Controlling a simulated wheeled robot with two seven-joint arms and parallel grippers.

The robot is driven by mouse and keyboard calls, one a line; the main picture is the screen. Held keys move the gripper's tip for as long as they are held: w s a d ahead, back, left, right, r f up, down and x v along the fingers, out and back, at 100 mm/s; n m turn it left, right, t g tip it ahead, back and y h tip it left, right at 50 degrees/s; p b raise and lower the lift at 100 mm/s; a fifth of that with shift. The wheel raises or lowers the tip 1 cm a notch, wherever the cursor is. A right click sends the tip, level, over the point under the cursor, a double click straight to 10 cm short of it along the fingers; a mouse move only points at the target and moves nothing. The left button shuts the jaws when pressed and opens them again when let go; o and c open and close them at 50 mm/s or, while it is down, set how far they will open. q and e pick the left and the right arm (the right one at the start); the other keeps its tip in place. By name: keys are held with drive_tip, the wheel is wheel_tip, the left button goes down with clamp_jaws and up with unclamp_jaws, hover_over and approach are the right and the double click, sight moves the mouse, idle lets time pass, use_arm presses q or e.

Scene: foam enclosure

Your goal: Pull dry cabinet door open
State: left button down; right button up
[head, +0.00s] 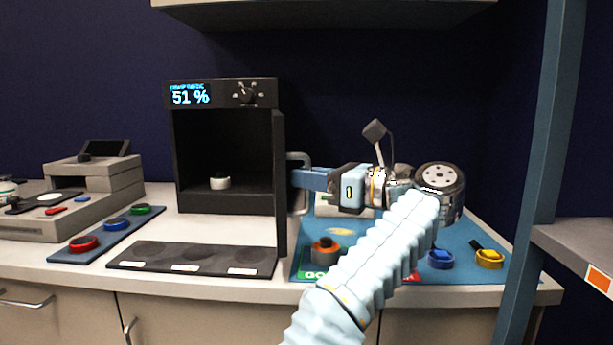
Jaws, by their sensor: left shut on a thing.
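The dry cabinet (220,93) is a black box on the counter with a blue "51 %" display and a knob. Its door (280,185) stands open at the right side, swung out toward me and seen nearly edge-on. The door's grey handle (298,158) is on the door's right-hand face. My left gripper (303,180) reaches in from the right and is shut on the handle; its fingertips are partly hidden by the handle. A small white round object (220,182) sits inside the cabinet. My right gripper is not in view.
A dark mat (190,258) lies before the cabinet. A blue strip with red, blue and green buttons (115,225) and a grey device (95,180) are left. A blue mat (475,235) with several coloured pieces lies right, under my arm. A blue post (543,150) stands far right.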

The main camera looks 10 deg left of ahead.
use_arm(q)
drive_tip(key=shift+a+r, duration=0.15)
drive_tip(key=shift+r, duration=0.05)
drive_tip(key=c, duration=1.3)
unclamp_jaws()
drive_tip(key=shift+w, duration=0.15)
drive_tip(key=shift+c, duration=0.2)
drive_tip(key=shift+o, duration=0.2)
drive_tip(key=shift+f, duration=0.2)
